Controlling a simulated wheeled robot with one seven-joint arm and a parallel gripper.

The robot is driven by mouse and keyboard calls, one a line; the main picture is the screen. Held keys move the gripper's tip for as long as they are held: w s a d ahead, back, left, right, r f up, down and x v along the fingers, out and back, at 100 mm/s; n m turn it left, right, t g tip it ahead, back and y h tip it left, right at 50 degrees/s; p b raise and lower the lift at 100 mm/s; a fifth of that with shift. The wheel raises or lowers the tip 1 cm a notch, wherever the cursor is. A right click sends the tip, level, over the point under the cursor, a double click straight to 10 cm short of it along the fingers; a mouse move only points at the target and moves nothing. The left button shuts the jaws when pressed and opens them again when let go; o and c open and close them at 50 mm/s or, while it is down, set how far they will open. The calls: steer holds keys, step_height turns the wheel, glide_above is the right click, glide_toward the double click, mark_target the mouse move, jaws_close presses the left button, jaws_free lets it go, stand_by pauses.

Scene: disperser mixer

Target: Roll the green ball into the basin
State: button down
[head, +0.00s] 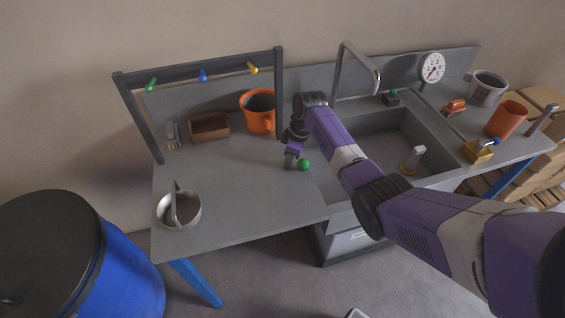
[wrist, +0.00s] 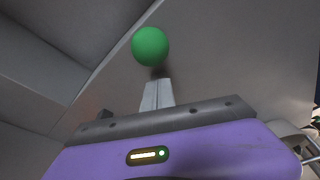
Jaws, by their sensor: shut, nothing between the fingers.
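The green ball (head: 304,164) rests on the grey worktop, a little left of the basin. My gripper (head: 290,163) is shut and empty, low over the worktop just left of the ball. In the wrist view the ball (wrist: 150,47) is just beyond the tips of my closed fingers (wrist: 157,90); I cannot tell whether they touch it. The basin (head: 372,135) is a grey rectangular sink sunk into the counter to the right, partly hidden by my arm. In the wrist view the basin's edge and hollow (wrist: 75,40) lie left of the ball.
An orange mug (head: 259,112) and a brown box (head: 209,127) stand behind my gripper. A metal bowl (head: 179,211) is at the front left. A tap (head: 361,62) arches over the basin. A light-coloured handled item (head: 412,158) is in the basin. The worktop between bowl and ball is clear.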

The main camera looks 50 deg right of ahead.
steer(key=shift+s+d+f, duration=0.2)
steer(key=shift+s+d, duration=0.5)
steer(key=shift+d, duration=0.1)
steer(key=shift+s+d+f, duration=0.2)
steer(key=shift+s+d, duration=0.45)
steer(key=shift+d, duration=0.2)
steer(key=shift+s+d+f, duration=0.2)
steer(key=shift+s+d, duration=0.5)
steer(key=shift+d, duration=0.1)
steer(key=shift+r, duration=0.1)
steer(key=r+p, duration=0.3)
steer(key=r, duration=0.1)
steer(key=r+p, duration=0.2)
steer(key=shift+w+r+p, duration=0.3)
steer(key=shift+w+p, duration=0.05)
